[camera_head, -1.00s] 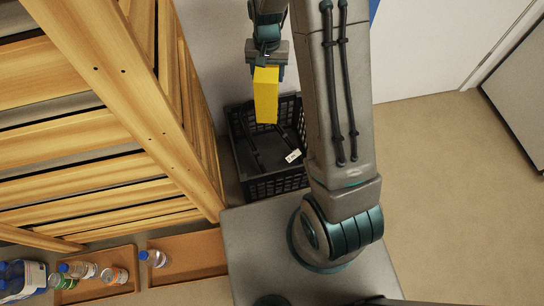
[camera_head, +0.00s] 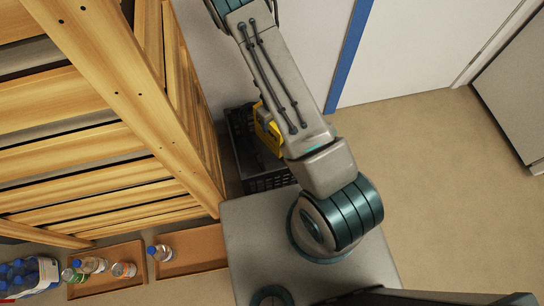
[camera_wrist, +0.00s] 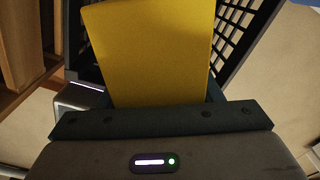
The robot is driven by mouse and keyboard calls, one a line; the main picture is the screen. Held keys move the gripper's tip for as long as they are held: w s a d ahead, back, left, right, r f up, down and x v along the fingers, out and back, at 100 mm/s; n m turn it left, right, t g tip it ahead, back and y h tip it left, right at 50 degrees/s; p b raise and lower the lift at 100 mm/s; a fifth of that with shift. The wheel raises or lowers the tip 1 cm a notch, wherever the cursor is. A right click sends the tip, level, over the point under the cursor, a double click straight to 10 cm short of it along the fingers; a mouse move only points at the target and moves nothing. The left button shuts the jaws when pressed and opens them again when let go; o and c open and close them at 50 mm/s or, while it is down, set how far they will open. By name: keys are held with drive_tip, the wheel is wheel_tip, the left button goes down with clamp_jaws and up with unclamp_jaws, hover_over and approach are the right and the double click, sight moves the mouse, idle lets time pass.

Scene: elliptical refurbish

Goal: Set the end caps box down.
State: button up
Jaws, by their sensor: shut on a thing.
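The end caps box is a yellow box (camera_head: 266,130). In the head view it shows at the black crate, partly hidden behind my arm. In the wrist view the yellow box (camera_wrist: 150,50) fills the upper middle, directly in front of my gripper (camera_wrist: 160,108), which is shut on it. My fingertips are hidden by the box. The black crate (camera_head: 238,150) stands on the floor beside the wooden shelf, and its slatted wall (camera_wrist: 232,30) shows close to the box in the wrist view. I cannot tell whether the box touches the crate.
A wooden slatted shelf (camera_head: 130,110) stands close on the left of the crate. Brown trays (camera_head: 190,252) with bottles and cans lie at the lower left, next to a pack of blue-capped bottles (camera_head: 30,275). The floor on the right (camera_head: 430,190) is clear.

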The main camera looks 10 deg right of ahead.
wheel_tip(320, 180, down, 18)
drive_tip(key=b, duration=0.8)
drive_tip(key=shift+b, duration=0.35)
drive_tip(key=shift+f, duration=0.1)
